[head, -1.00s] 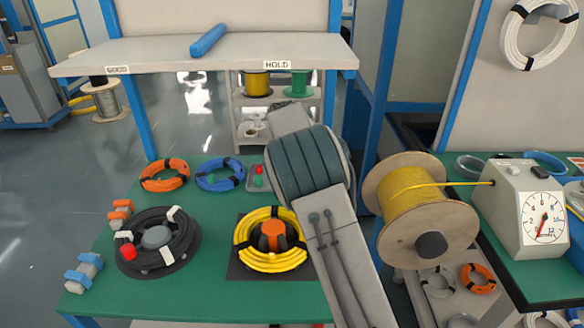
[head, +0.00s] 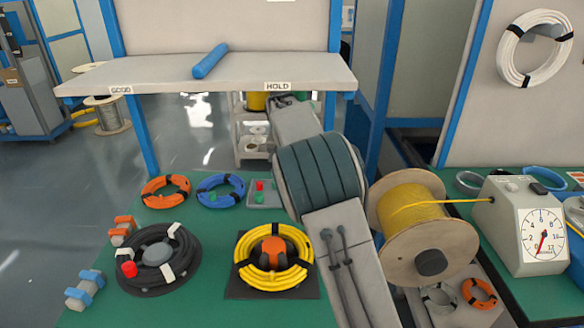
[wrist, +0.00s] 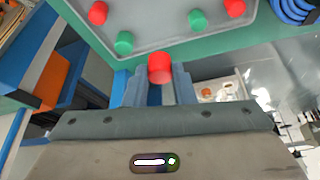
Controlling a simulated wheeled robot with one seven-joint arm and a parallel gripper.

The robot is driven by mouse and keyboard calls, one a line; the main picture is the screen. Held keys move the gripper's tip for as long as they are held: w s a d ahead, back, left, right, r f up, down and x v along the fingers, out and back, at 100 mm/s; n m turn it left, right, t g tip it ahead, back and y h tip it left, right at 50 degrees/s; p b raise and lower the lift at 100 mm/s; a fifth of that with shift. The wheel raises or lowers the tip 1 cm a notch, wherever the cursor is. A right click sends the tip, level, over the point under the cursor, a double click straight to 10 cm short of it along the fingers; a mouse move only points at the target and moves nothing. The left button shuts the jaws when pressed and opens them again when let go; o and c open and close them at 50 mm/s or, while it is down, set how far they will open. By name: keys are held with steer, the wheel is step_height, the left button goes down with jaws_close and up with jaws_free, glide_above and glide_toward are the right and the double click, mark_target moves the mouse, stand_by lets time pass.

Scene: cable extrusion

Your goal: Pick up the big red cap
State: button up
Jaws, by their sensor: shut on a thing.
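A red cap (wrist: 160,68) sits between my fingertips in the wrist view, and my gripper (wrist: 158,84) is shut on it. The held cap looks larger than the caps on the grey tray (wrist: 150,35), partly because it is nearer. The tray bears red caps (wrist: 98,13) and green caps (wrist: 197,19). In the head view the tray (head: 264,200) lies at the back of the green table, partly behind my arm. My gripper and the held cap are hidden there behind my arm.
Orange (head: 165,190) and blue (head: 220,190) coils lie left of the tray. Yellow (head: 272,285) and black (head: 185,263) coils lie nearer. The hold shelf (head: 215,75) stands beyond the table. A yellow cable spool (head: 410,212) stands right of my arm.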

steer(key=s+a, duration=0.2)
steer(key=s, duration=0.6)
steer(key=s+a, duration=0.2)
steer(key=s, duration=0.6)
steer(key=shift+s+a+b, duration=0.15)
steer(key=shift+a+b, duration=0.1)
steer(key=shift+b, duration=0.1)
steer(key=shift+o, duration=1.1)
